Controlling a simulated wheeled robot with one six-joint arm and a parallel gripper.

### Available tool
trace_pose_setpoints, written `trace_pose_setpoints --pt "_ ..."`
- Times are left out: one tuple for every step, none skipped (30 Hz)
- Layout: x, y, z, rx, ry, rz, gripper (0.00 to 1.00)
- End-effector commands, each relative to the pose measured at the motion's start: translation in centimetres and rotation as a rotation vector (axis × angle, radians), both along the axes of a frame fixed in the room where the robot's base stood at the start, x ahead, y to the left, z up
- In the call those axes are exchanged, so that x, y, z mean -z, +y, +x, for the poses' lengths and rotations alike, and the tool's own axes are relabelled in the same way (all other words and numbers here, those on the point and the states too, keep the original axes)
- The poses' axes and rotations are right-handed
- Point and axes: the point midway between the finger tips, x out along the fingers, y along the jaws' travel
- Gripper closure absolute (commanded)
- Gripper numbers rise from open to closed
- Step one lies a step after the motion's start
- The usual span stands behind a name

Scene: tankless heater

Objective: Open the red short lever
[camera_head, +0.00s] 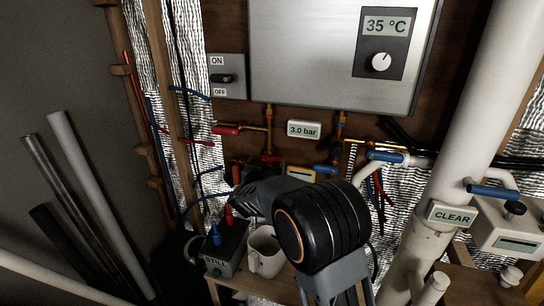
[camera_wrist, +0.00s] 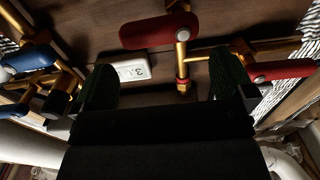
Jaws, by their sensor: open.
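In the wrist view, one red lever (camera_wrist: 160,30) lies across a brass pipe at the top middle. A second red lever (camera_wrist: 282,70) is at the right edge, partly cut off. In the head view, a red lever (camera_head: 226,130) sits on a brass pipe below the ON/OFF box. I cannot tell for sure which red lever is the short one. My gripper (camera_wrist: 163,78) is open and empty, its dark fingers spread on either side of the vertical brass pipe in the picture. Neither finger clearly touches a lever. My arm hides the fingertips in the head view.
The heater (camera_head: 320,50) reads 35 °C. A 3.0 bar display (camera_head: 304,130) is beside the pipes. Blue levers (camera_head: 385,156) are to the right. A white mug (camera_head: 265,252) and a small box (camera_head: 228,250) stand below. A thick white pipe (camera_head: 470,110) rises at right.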

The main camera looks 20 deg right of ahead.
Motion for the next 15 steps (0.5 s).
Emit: trace_pose_setpoints --pt "-0.1 -0.7 0.8 0.004 0.001 0.000 0.00" --pt "-0.1 -0.9 1.2 0.003 0.000 0.000 0.00" --pt "-0.1 -1.3 1.8 0.002 0.001 0.001 0.00" --pt "-0.1 -1.5 2.2 0.002 0.000 0.000 0.00" --pt "-0.1 -1.8 2.5 0.002 0.001 -0.001 0.00" --pt "-0.1 -2.1 2.9 0.002 0.001 -0.001 0.00" --pt "-0.1 -2.2 3.3 0.001 0.001 0.000 0.00" --pt "-0.1 -2.4 3.5 0.001 0.001 0.001 0.00" --pt "0.0 -2.6 3.9 0.001 0.001 0.001 0.00" --pt "0.0 -2.8 4.1 0.001 0.001 0.001 0.00" --pt "-0.1 -2.9 4.3 0.001 0.000 0.000 0.00" --pt "-0.1 -3.0 4.5 0.000 0.000 0.000 0.00" --pt "0.0 -3.1 4.6 0.000 0.000 0.000 0.00" --pt "0.0 -3.1 4.7 -0.001 0.000 0.000 0.00" --pt "0.0 -3.2 4.8 -0.001 0.001 0.000 0.00"
